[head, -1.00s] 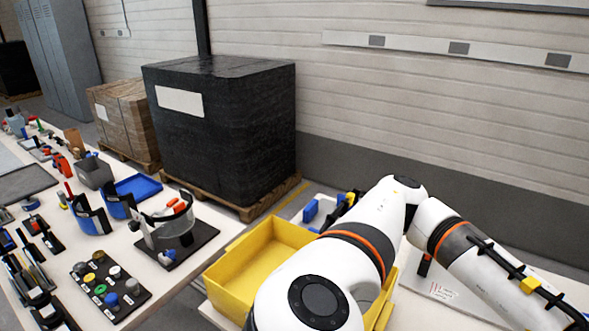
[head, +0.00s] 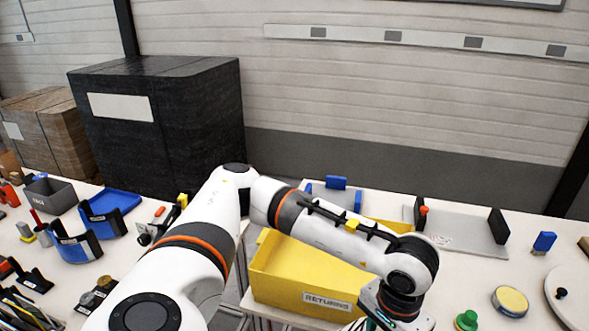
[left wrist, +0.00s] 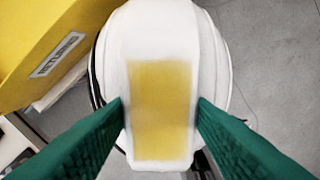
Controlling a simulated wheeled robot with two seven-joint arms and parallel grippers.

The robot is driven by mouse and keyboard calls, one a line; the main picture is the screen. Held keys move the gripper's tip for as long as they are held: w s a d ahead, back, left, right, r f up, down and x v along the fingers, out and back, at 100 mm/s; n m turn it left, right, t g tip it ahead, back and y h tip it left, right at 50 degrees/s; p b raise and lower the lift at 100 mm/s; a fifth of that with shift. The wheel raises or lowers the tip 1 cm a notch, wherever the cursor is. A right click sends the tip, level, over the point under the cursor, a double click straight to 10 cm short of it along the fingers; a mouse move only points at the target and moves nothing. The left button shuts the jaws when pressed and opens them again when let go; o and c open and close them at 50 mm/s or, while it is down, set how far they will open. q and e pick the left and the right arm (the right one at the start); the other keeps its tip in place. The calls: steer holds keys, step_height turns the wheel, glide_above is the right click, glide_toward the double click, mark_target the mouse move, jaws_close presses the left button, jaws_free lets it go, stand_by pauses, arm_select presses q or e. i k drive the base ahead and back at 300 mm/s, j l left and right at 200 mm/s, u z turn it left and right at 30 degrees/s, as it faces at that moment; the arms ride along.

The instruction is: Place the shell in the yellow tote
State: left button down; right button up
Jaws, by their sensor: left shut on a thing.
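The white shell (left wrist: 115,30) with a yellow patch fills the middle of the left wrist view. My left gripper (left wrist: 160,103) is shut on it, with a green finger on each side of the patch. The yellow tote (head: 290,272), labelled RETURNS, stands on the table in the head view, partly hidden by my left forearm. It also shows at the upper left of the left wrist view (left wrist: 85,18), beside the shell and apart from it. In the head view the gripper and shell are mostly cut off by the bottom edge. My right gripper is not in view.
A grey plate with black uprights (head: 465,232) lies behind and right of the tote. A green knob (head: 466,320), a yellow-topped disc (head: 510,301) and a white round plate (head: 572,295) are on the right. Blue curved pieces (head: 75,247) stand on the left table.

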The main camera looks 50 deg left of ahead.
mark_target(344, 281)
steer(key=u, duration=1.65)
steer(key=l+u, duration=0.1)
steer(key=l, duration=0.35)
steer(key=k+l, duration=0.1)
steer(key=l, duration=0.35)
steer(key=k+l+u, duration=0.15)
steer(key=l, duration=0.35)
steer(key=i, duration=0.05)
